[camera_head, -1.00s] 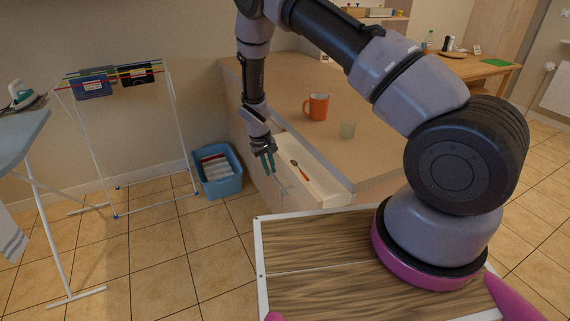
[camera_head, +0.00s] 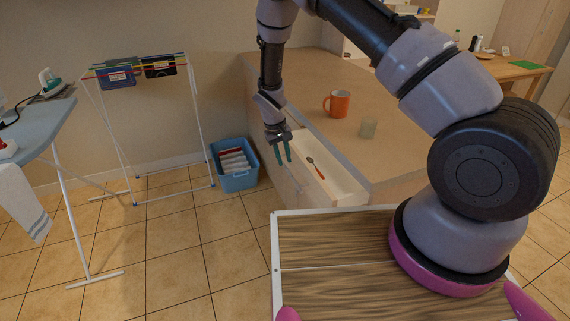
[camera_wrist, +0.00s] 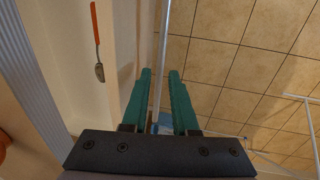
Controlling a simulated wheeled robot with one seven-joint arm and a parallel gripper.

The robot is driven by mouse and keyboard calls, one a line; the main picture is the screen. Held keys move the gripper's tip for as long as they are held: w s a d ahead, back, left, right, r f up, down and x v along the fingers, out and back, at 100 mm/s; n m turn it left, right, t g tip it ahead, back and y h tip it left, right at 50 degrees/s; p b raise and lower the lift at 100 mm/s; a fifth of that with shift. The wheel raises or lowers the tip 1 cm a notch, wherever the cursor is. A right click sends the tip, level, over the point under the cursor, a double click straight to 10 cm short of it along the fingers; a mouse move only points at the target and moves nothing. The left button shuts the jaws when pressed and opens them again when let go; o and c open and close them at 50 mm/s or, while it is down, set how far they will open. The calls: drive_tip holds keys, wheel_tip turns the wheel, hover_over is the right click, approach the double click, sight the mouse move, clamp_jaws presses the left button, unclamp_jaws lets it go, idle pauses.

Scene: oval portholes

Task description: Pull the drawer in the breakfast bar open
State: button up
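The breakfast bar (camera_head: 395,125) has a tan top. Its drawer (camera_head: 346,186) stands partly open, with its pale inside showing. A spoon with an orange handle (camera_head: 316,168) lies in the drawer; it also shows in the wrist view (camera_wrist: 96,40). My gripper (camera_head: 284,160) has green fingers and points down just outside the drawer front. In the wrist view, the fingers are apart, and the thin grey handle bar (camera_wrist: 162,60) runs between them with a gap visible. I cannot tell whether either finger touches the bar.
A blue basket (camera_head: 236,178) sits on the floor left of the drawer. A drying rack (camera_head: 140,70) and an ironing board (camera_head: 40,130) stand farther left. Tiled floor between is clear.

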wheel_tip(320, 180, up, 8)
drive_tip(key=a, duration=0.1)
drive_tip(key=shift+s+a+f, duration=0.2)
drive_tip(key=shift+s, duration=0.05)
drive_tip(key=shift+r, duration=0.1)
drive_tip(key=s+d+r+m+t+y, duration=0.1)
drive_tip(key=d+r, duration=0.3)
drive_tip(key=r, duration=0.5)
drive_tip(key=s+d+r+m+y, duration=0.1)
drive_tip(key=s+d+r+m, duration=0.15)
drive_tip(key=r, duration=0.65)
drive_tip(key=s+d+r+m+t+y, duration=0.1)
drive_tip(key=d+r, duration=0.4)
drive_tip(key=r, duration=0.4)
drive_tip(key=s+d+r+m+t, duration=0.1)
drive_tip(key=s+d+r, duration=0.2)
drive_tip(key=s+r, duration=0.2)
drive_tip(key=s+d+r+m+t, duration=0.1)
drive_tip(key=s+d+r+t, duration=0.1)
drive_tip(key=s, duration=0.7)
drive_tip(key=s+d+r+m+t+y, duration=0.1)
drive_tip(key=s+d+r, duration=0.3)
drive_tip(key=s+r, duration=0.3)
drive_tip(key=shift+s+d+r+t, duration=0.25)
drive_tip(key=shift+s+r+t, duration=0.05)
